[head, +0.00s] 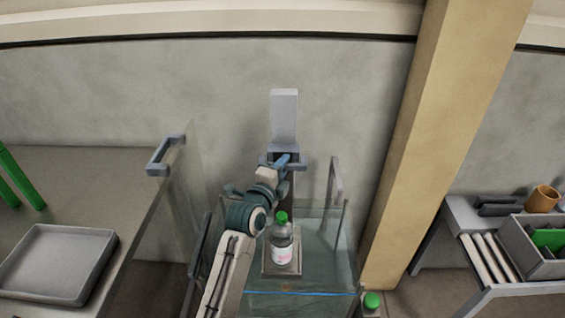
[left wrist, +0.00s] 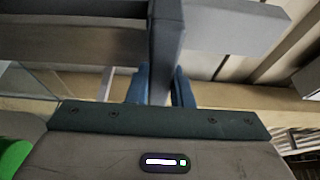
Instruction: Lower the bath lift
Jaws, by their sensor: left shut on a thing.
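The bath lift has a grey upright post (head: 284,118) against the back wall and a grey crossbar handle (head: 302,163) at its lower part. A small plate (head: 268,270) in the glass bath (head: 325,262) carries a clear bottle (head: 282,246) with a green cap, standing upright. A blue line marks the bath's front, below the plate in the picture. My left gripper (head: 284,161) is at the handle. In the left wrist view, its blue fingers (left wrist: 160,88) are shut on a dark grey bar of the handle (left wrist: 166,40). My right gripper is not in view.
A glass panel with a grey handle (head: 165,155) stands left of the bath. A grey tray (head: 58,263) lies on the left counter. A rack and grey bin (head: 520,258) stand far right.

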